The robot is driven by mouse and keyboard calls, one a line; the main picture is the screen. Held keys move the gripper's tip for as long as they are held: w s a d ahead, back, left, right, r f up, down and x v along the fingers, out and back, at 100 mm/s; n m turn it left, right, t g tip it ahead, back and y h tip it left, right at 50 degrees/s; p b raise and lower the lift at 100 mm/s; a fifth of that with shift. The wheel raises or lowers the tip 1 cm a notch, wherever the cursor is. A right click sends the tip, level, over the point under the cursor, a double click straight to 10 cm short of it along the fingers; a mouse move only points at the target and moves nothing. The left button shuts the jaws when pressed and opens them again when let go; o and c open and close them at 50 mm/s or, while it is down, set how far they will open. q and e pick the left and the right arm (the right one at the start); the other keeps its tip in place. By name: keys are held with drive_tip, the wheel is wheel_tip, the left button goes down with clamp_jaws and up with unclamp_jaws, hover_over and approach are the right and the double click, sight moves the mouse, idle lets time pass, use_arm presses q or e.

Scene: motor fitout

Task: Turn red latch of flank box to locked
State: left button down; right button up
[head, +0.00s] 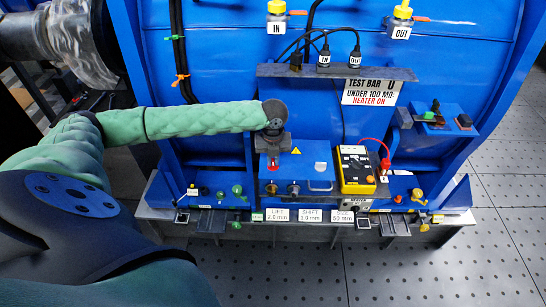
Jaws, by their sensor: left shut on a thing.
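A blue box (318,172) with a yellow warning triangle and a handle on its front sits low at the middle of the large blue motor housing. A small red part, which looks like the red latch (273,166), shows at the upper left of this box. My left gripper (273,150) reaches in from the left at the end of the green arm. It points down at the box and is shut at the red latch. Its fingers hide most of the latch, so its exact angle cannot be told. My right gripper is not in view.
A yellow meter (356,169) with a red lead stands just right of the box. A dark shelf (400,73) with black plugs and a test bar sign (368,93) is above. Another blue box (440,120) with knobs is at right. Labels line the front edge.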

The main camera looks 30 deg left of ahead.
sight(273, 162)
use_arm(q)
drive_tip(key=shift+m, duration=0.4)
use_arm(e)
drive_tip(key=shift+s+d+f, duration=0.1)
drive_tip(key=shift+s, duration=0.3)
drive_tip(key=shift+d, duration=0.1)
use_arm(q)
drive_tip(key=c, duration=1.5)
unclamp_jaws()
drive_tip(key=shift+r, duration=0.1)
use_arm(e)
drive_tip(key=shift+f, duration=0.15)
